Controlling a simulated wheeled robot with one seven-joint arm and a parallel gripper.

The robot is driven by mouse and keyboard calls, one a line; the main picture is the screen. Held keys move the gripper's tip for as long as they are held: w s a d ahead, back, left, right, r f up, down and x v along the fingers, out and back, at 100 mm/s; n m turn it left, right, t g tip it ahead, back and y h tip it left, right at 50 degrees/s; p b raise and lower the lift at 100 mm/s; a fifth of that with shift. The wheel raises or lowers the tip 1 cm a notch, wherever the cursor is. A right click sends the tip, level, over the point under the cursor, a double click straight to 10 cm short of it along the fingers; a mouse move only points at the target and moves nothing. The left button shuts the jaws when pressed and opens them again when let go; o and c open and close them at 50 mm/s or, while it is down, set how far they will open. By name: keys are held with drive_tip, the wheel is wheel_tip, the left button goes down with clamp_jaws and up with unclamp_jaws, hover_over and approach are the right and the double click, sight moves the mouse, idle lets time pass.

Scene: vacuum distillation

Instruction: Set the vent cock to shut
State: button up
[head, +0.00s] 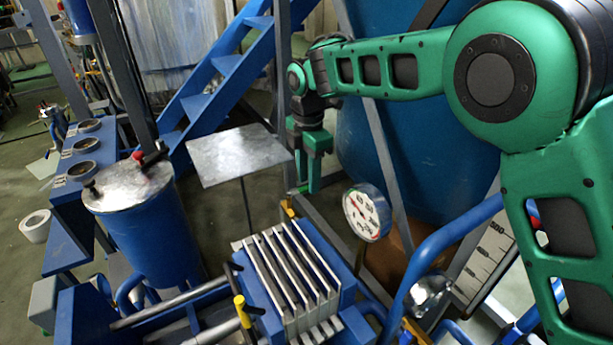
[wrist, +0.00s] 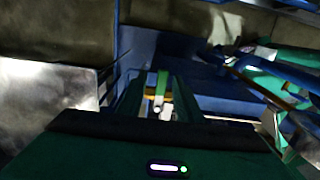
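A cock with a green lever handle (wrist: 162,84) and a brass-coloured body shows in the wrist view, between the two fingers of my gripper (wrist: 158,92). I cannot read any label on it, so I cannot confirm that it is the vent cock. In the head view my gripper (head: 308,178) points down beside the metal plate, and a small bit of green (head: 300,188) shows by its fingertips. The fingers are apart, with dark gaps on both sides of the handle. Most of the cock is hidden in the head view by the gripper.
A square metal plate (head: 238,154) stands left of my gripper. A round dial gauge (head: 367,212) is close on the right, before a large blue tank (head: 385,140). Below are a blue finned block (head: 285,270) and a yellow-handled cock (head: 242,311). A lidded blue vessel (head: 152,235) stands left.

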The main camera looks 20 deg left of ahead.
drive_tip(key=shift+r, duration=0.15)
wheel_tip(320, 180, up, 10)
drive_tip(key=shift+r, duration=0.25)
idle(0.6)
